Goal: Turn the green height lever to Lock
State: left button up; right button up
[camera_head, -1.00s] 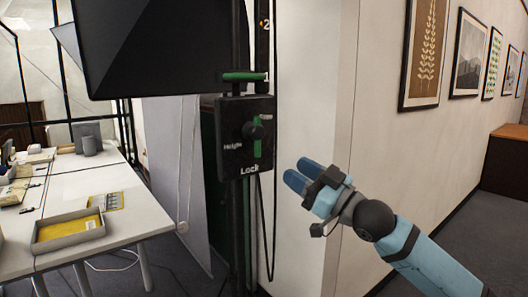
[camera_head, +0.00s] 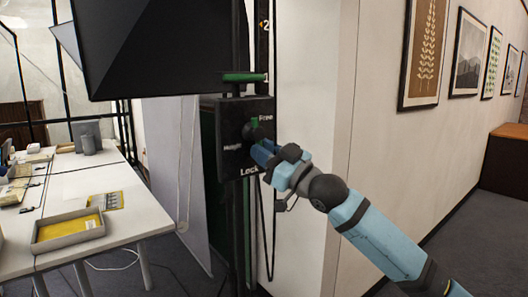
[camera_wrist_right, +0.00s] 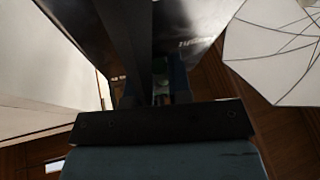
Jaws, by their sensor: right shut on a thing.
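The green height lever (camera_head: 255,122) is on a black panel (camera_head: 231,158) marked Free at the upper right, Height at the left and Lock at the bottom. Its upper end shows below Free, beside a round black knob. My right gripper (camera_head: 262,152) covers the lower part of the lever and is shut on it. In the right wrist view, a small greenish piece of the lever (camera_wrist_right: 161,88) shows dimly between the fingers. The lever's exact angle is hard to tell behind the fingers. My left gripper is not in view.
A green bar (camera_head: 244,77) sits just above the panel. A large black hood (camera_head: 155,45) hangs at the upper left. A black cable loops below the panel, beside a white wall corner (camera_head: 312,130). A white table (camera_head: 85,190) with a tray (camera_head: 68,232) stands at the left.

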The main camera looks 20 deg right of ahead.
grip_shut()
pick_arm(q)
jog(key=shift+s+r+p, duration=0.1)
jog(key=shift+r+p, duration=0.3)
jog(key=shift+p, duration=0.6)
pick_arm(e)
jog(key=shift+s+a+m+t+h, duration=0.15)
jog(key=shift+m+t+h, duration=0.15)
jog(key=shift+m, duration=0.45)
jog(key=shift+a+m+t+h, duration=0.2)
jog(key=shift+m+t, duration=0.15)
jog(key=shift+m, duration=0.45)
jog(key=shift+s+a+m+t+h, duration=0.1)
jog(key=shift+a+m+t+h, duration=0.2)
jog(key=shift+m, duration=0.45)
jog(key=shift+d, duration=0.15)
jog(key=o, duration=0.5)
grip_release()
jog(key=shift+w, duration=0.1)
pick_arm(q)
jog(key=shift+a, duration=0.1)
pick_arm(e)
jog(key=shift+f, duration=0.1)
